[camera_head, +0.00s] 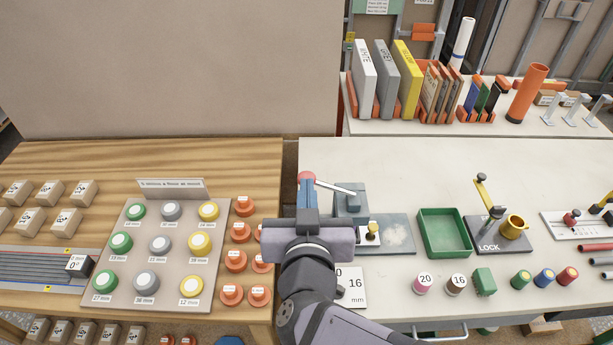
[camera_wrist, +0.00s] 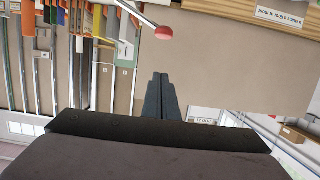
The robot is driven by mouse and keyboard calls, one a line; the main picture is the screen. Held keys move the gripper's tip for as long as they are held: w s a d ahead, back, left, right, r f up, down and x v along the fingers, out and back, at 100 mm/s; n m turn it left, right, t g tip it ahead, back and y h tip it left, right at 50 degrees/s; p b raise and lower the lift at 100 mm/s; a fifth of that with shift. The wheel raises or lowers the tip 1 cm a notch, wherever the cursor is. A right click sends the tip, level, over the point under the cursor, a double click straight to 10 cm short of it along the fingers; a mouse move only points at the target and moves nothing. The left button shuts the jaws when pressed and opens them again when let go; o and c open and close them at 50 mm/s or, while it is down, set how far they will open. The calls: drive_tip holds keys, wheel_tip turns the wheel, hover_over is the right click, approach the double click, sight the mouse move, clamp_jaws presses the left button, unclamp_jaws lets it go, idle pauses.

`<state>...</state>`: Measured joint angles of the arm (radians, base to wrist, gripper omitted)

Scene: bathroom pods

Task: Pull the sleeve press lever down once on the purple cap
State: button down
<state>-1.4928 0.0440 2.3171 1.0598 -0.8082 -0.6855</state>
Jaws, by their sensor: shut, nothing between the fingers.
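The sleeve press (camera_head: 351,203) is a blue-grey block on a grey base plate, partly hidden behind my gripper. Its pale lever (camera_head: 335,187) reaches left and slightly up to a red knob (camera_head: 307,176). My gripper (camera_head: 307,192) is shut and empty, its fingertips close to the knob in the head view; I cannot tell whether they touch. In the wrist view the knob (camera_wrist: 163,33) shows apart from the closed fingertips (camera_wrist: 160,76). A mauve piece marked 20 (camera_head: 423,284) stands on the white bench. I cannot make out a purple cap in the press.
A yellow-topped piece (camera_head: 373,233) stands by the press. A green tray (camera_head: 444,252) and a LOCK fixture (camera_head: 497,235) are to the right. A button panel (camera_head: 150,265) and orange pieces (camera_head: 236,261) are to the left. The bench behind the press is clear.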

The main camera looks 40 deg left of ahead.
drive_tip(key=shift+a, duration=0.1)
drive_tip(key=p, duration=0.2)
hover_over(307, 172)
drive_tip(key=f+v, duration=0.1)
drive_tip(key=v, duration=0.2)
wheel_tip(307, 172, down, 2)
drive_tip(key=f, duration=0.2)
drive_tip(key=shift+s+d+f+p, duration=0.25)
drive_tip(key=shift+s+f+p, duration=0.05)
drive_tip(key=shift+f, duration=0.8)
drive_tip(key=shift+s, duration=0.1)
